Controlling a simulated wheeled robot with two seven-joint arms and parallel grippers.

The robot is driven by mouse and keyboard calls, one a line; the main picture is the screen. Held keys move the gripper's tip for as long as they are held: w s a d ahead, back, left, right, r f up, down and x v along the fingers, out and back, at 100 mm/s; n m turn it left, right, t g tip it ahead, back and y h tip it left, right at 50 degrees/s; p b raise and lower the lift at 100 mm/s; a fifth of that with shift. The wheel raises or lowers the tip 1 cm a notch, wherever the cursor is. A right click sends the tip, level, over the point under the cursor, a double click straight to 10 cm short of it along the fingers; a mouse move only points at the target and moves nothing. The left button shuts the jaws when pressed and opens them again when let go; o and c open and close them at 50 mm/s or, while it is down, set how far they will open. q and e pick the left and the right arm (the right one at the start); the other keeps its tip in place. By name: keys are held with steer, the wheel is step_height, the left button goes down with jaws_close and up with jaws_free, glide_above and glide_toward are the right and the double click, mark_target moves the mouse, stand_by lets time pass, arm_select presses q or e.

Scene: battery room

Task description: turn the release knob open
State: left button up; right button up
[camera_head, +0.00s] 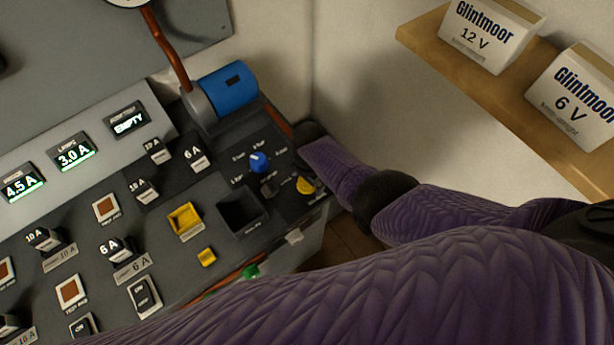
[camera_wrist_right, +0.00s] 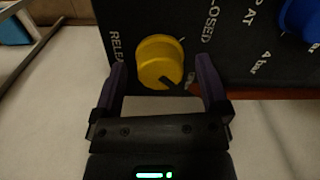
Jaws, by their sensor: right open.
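The release knob (camera_head: 305,185) is a round yellow knob at the right end of the dark panel in the head view. In the right wrist view the knob (camera_wrist_right: 158,60) stands next to the words RELEASE and CLOSED, with a dark pointer mark at its lower right. My right gripper (camera_wrist_right: 161,76) is open, with one finger on each side of the knob in that picture. I cannot tell whether the fingers touch it. In the head view my purple right arm reaches the panel's right end, and its fingertips are not clear there. My left gripper is not in view.
A blue knob (camera_head: 258,162) sits close to the release knob. A blue cylinder (camera_head: 230,88) with a copper-coloured lever stands behind. The panel also has a yellow tray (camera_head: 185,220), a dark square recess (camera_head: 242,213) and several labelled blocks. A wooden shelf (camera_head: 500,100) holds boxes at right.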

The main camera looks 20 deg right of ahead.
step_height(320, 180, up, 9)
steer(key=p, duration=0.6)
steer(key=shift+s+d+f, duration=0.1)
steer(key=shift+f, duration=0.05)
steer(key=shift+r, duration=0.45)
